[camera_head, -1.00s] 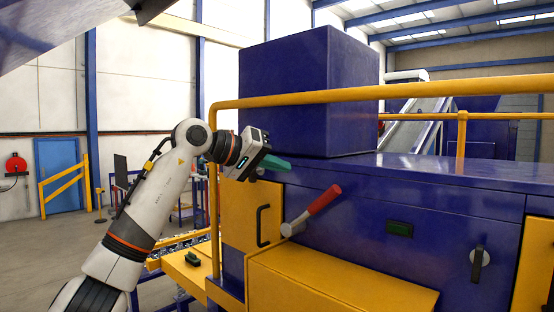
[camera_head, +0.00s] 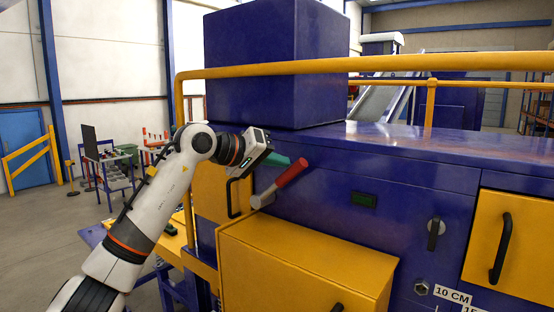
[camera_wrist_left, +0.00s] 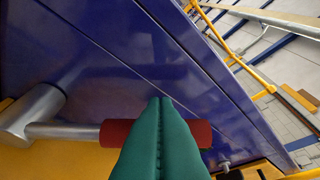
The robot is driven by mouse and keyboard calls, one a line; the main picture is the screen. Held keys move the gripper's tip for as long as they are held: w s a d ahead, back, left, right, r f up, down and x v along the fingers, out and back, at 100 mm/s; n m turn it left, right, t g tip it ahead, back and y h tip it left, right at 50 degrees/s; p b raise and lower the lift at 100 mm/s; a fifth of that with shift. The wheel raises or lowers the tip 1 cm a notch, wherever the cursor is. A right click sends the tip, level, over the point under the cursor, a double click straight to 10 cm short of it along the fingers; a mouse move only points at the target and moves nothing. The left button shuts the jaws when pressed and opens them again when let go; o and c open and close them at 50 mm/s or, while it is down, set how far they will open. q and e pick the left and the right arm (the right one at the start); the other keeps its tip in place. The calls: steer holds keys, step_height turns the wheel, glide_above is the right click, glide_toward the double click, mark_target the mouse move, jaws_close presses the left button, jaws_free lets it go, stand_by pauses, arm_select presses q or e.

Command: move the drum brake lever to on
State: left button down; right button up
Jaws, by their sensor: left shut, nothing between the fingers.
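The lever has a red grip (camera_head: 291,173) on a grey metal arm. It slants up and to the right from its pivot on the blue machine front (camera_head: 330,185). In the left wrist view the red grip (camera_wrist_left: 199,132) lies across the picture, with the grey arm to its left. My right gripper is not in view.
A yellow rail (camera_head: 370,64) runs across above the lever. A yellow box (camera_head: 310,262) juts out below it. A black handle (camera_head: 235,198) is left of the lever, and a black rotary handle (camera_head: 436,233) sits to the right. A dark green plate (camera_head: 363,199) lies between.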

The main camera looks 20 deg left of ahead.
mark_target(292, 176)
arm_select(q)
steer(key=d+f+b, duration=0.1)
steer(key=s+d+f+b, duration=0.1)
steer(key=f+b, duration=0.1)
steer(key=shift+d, duration=0.3)
steer(key=shift+s+d+r, duration=0.1)
steer(key=shift+d, duration=0.1)
